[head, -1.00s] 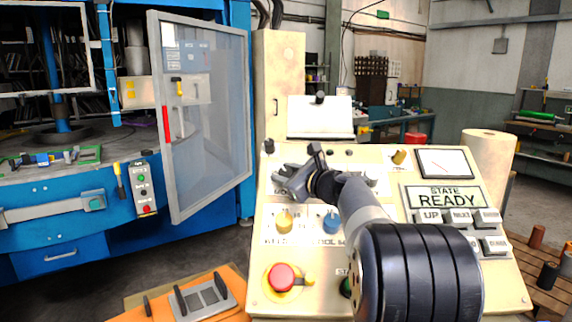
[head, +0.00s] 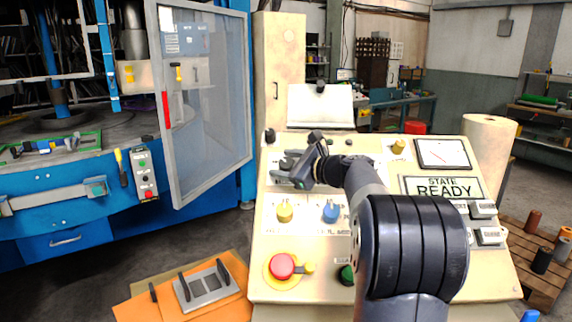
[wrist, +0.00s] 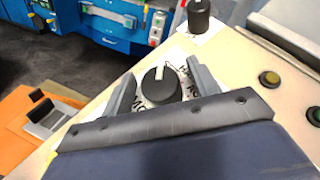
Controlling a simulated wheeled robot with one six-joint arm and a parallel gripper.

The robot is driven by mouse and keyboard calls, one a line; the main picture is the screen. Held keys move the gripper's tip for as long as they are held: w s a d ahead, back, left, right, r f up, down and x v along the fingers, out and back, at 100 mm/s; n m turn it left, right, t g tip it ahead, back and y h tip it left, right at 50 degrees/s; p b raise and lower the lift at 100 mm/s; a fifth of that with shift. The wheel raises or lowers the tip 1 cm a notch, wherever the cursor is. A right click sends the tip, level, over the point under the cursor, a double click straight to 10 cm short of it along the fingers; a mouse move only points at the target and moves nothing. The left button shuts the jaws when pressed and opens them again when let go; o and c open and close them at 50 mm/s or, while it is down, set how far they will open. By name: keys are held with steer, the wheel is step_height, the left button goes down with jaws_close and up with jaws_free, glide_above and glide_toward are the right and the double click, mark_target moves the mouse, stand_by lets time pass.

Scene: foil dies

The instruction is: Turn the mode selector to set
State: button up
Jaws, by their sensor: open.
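The mode selector (wrist: 160,88) is a round black knob with a white pointer line, seen in the wrist view. Its pointer points toward the top of that picture. Printed labels around it are partly covered and I cannot read them fully. My gripper (wrist: 160,91) is open, with one grey finger on each side of the knob; I cannot tell if either touches it. In the head view my gripper (head: 288,172) is over the upper left of the cream control panel (head: 262,235) and hides the selector there.
A yellow knob (head: 285,211) and a blue knob (head: 331,212) sit below my gripper, with a red emergency button (head: 282,266) lower. A black post (wrist: 198,16) stands near the knob. A READY display (head: 442,188) is at right. A blue machine with an open door (head: 205,100) stands left.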

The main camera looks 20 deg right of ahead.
steer(key=v, duration=1.1)
steer(key=shift+b, duration=0.4)
steer(key=shift+w+a, duration=0.1)
steer(key=shift+a, duration=0.05)
steer(key=p+x, duration=0.1)
steer(key=x, duration=1)
steer(key=shift+f+b, duration=0.25)
steer(key=shift+b, duration=0.45)
steer(key=shift+r+m+t+h+b, duration=0.15)
steer(key=shift+m+t+h+b, duration=0.3)
steer(key=shift+m+t+h, duration=0.2)
steer(key=shift+r, duration=0.1)
steer(key=shift+r+g+p, duration=0.15)
steer(key=shift+g+p, duration=0.1)
steer(key=shift+p, duration=0.2)
